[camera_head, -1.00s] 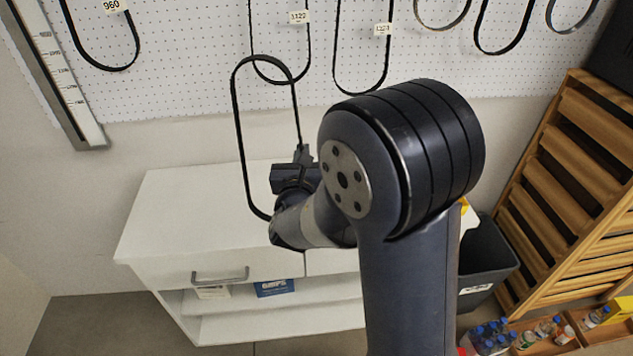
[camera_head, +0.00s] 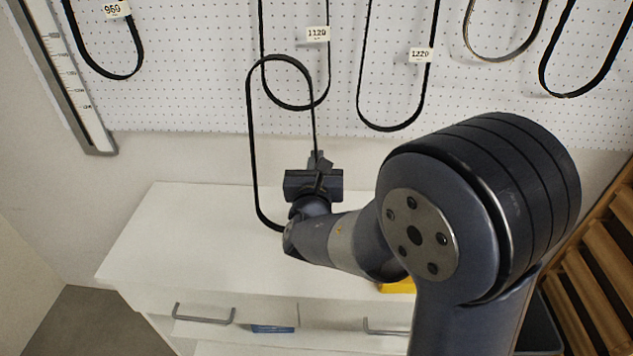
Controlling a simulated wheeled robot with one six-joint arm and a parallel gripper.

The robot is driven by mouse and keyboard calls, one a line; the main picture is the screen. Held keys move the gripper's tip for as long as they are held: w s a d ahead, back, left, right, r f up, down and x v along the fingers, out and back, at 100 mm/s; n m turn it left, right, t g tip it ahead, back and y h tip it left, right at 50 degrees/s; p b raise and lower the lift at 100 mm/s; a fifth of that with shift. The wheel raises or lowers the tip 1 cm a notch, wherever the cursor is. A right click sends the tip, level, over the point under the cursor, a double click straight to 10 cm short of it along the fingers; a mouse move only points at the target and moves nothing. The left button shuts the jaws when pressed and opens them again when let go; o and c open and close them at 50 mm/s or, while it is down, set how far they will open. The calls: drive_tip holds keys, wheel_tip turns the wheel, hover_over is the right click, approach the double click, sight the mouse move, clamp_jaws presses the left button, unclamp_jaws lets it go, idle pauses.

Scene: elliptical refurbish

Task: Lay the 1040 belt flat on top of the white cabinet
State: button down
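A black belt (camera_head: 250,133) hangs upright as a long loop from my gripper (camera_head: 317,160), above the back part of the white cabinet (camera_head: 170,235). The gripper points away from the camera and seems shut on the belt's right strand; its fingertips are small and partly hidden. The belt's lower end passes behind my wrist, and I cannot tell whether it touches the cabinet top. No number label shows on this belt. The cabinet top is flat, white and bare on its left side.
Belts labelled 960 (camera_head: 137,60), 1120 (camera_head: 328,75) and 1220 (camera_head: 426,85) hang on the white pegboard (camera_head: 200,60) behind. A yellow object (camera_head: 398,286) lies by my forearm, partly hidden. A wooden slatted rack (camera_head: 600,275) stands at the right.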

drive_tip(key=shift+f, duration=2.1)
drive_tip(key=shift+f, duration=0.2)
drive_tip(key=c, duration=1.6)
unclamp_jaws()
drive_tip(key=shift+r, duration=0.1)
